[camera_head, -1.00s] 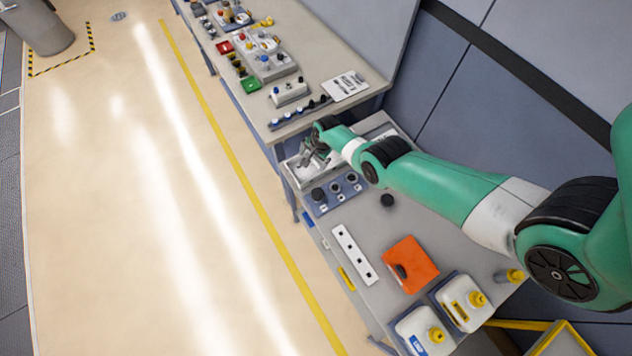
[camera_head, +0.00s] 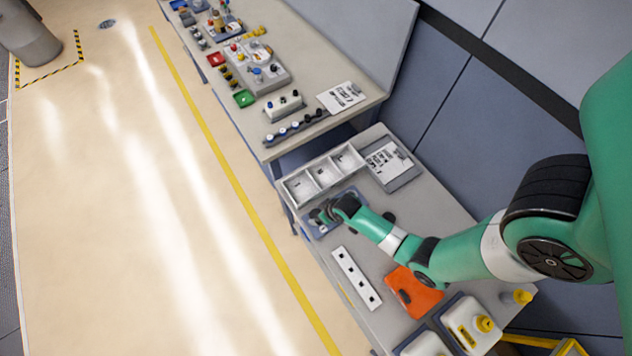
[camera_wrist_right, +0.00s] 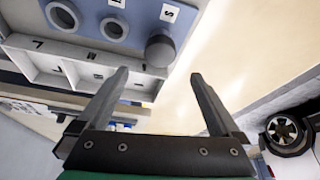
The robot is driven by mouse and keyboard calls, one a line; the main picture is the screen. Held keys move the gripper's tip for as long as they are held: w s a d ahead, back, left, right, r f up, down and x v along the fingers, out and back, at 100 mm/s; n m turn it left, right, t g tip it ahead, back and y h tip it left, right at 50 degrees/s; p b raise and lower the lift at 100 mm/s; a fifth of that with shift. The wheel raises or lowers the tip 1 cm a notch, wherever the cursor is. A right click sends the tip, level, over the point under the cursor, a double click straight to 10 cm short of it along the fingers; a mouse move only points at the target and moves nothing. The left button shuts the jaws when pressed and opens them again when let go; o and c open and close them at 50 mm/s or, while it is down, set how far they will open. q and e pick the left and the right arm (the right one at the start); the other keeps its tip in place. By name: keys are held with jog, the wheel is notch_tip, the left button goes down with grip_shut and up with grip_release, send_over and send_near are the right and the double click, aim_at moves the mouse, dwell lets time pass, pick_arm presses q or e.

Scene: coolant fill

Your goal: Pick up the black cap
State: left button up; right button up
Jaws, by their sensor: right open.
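A dark cap-like cylinder (camera_wrist_right: 160,50) stands at the end of a blue panel (camera_wrist_right: 140,22) beside the label "S" in the right wrist view. My right gripper (camera_wrist_right: 159,76) is open and empty. In that view the cylinder appears just beyond its fingertips, roughly centred between them; I cannot tell the exact gap. In the head view my right gripper (camera_head: 322,213) is over the left part of the blue panel and hides the cylinder. Another small black round piece (camera_head: 388,217) lies on the grey table right beside my arm. My left gripper is not in view.
A white three-compartment tray (camera_head: 303,188) sits behind the panel, with a printed sheet (camera_head: 388,162) right of it. A white strip with holes (camera_head: 356,278), an orange pad (camera_head: 425,297) and white containers with yellow caps (camera_head: 468,326) lie towards the front. The table's left edge is close.

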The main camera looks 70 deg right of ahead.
aim_at(316, 214)
jog(key=b+x, duration=0.2)
jog(key=x, duration=0.1)
jog(key=shift+f, duration=0.35)
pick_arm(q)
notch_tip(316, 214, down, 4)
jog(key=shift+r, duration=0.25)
pick_arm(e)
jog(key=b+x, duration=0.4)
jog(key=shift+s+f, duration=0.2)
jog(key=shift+f, duration=0.2)
jog(key=shift+w+f+b, duration=0.15)
jog(key=shift+f+b, duration=0.1)
jog(key=shift+b, duration=0.1)
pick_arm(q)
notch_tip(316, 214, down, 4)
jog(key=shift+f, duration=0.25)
pick_arm(e)
jog(key=shift+r, duration=0.1)
